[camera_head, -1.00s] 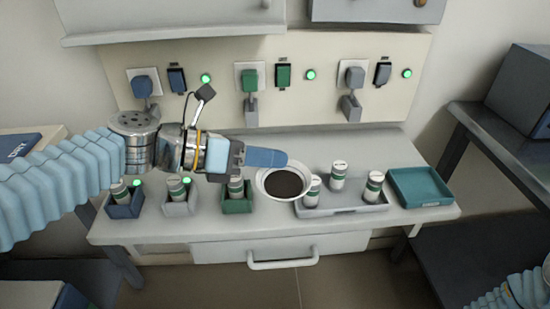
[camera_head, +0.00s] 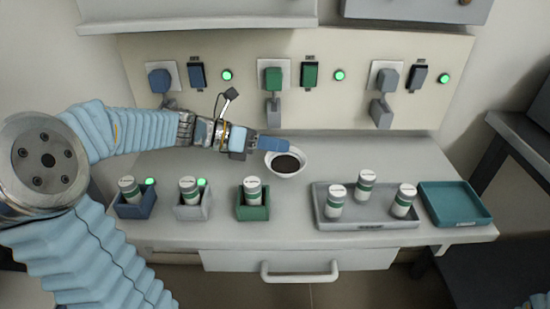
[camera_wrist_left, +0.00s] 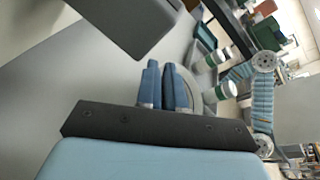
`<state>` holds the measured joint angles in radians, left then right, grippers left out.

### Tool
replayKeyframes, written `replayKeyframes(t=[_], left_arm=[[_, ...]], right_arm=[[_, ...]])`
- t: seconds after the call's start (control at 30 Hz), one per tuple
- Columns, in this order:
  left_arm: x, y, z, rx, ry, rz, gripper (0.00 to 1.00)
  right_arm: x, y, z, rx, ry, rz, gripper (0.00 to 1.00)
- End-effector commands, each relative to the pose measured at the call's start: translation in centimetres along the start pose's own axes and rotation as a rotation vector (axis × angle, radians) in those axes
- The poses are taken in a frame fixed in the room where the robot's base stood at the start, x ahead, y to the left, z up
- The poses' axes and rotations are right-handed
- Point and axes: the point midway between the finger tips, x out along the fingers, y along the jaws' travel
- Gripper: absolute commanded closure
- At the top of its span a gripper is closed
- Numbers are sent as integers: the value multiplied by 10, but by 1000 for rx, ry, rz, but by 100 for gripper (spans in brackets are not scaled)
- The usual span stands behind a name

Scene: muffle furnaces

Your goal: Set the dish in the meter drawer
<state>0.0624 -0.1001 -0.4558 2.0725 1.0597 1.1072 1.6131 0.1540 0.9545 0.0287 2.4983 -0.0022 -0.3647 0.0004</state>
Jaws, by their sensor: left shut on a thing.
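The dish (camera_head: 286,163) is a small white bowl with dark contents. It is at the back of the bench top, right of my left gripper (camera_head: 272,147). That gripper is shut on the dish's rim. In the left wrist view its two blue fingers (camera_wrist_left: 162,84) are close together, and part of the pale dish shows behind them. Whether the dish touches the bench is unclear. A wide grey drawer (camera_head: 230,261) with a white bar handle (camera_head: 300,274) is under the bench front and looks shut. My right gripper is out of view.
Blue (camera_head: 133,208), grey (camera_head: 192,210) and green (camera_head: 253,210) holders with vials line the bench front. Right of them are a grey tray (camera_head: 365,222) with 3 vials and a teal tray (camera_head: 455,205). Plugs, switches and green lights are on the back panel.

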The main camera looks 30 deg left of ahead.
Motion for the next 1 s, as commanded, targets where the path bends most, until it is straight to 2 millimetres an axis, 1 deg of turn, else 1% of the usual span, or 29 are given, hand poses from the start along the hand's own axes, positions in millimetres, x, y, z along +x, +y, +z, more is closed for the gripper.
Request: replayKeyframes(t=[0.07, 0.13, 0.23, 0.47, 0.5, 0.67, 0.9, 1.0], left_arm=[[3, 10, -5, -2, 3, 1, 100], [7, 15, -16, -3, 2, -1, 100], [11, 20, -26, -2, 2, -1, 100], [11, 21, -28, 1, 1, 0, 100], [11, 21, -28, 1, 2, 0, 89], [11, 21, -28, 0, 1, 0, 65], [11, 21, -28, 0, 1, 0, 64], [8, 21, -27, 0, 0, 1, 64]], right_arm=[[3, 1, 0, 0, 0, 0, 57], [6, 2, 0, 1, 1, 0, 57], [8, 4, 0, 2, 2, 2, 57], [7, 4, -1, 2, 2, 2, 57], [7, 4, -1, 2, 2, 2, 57], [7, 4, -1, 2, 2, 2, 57], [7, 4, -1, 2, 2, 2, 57], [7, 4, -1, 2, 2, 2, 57]])
